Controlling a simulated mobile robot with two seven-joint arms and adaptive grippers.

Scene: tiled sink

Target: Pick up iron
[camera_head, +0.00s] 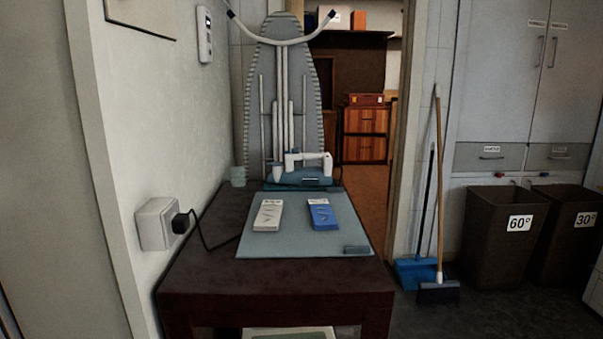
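The iron (301,172), white and teal-blue, rests at the far edge of a grey-blue mat (278,245) on a dark brown table (190,265). Its white handle faces up, and the ironing board stands close behind it. Neither of my grippers shows in the head view.
A white packet (268,215) and a blue packet (322,214) lie on the mat in front of the iron. A small greenish cup (238,176) stands to its left. A black cord runs from the wall socket (157,224). An upright ironing board (283,95) stands behind the table.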

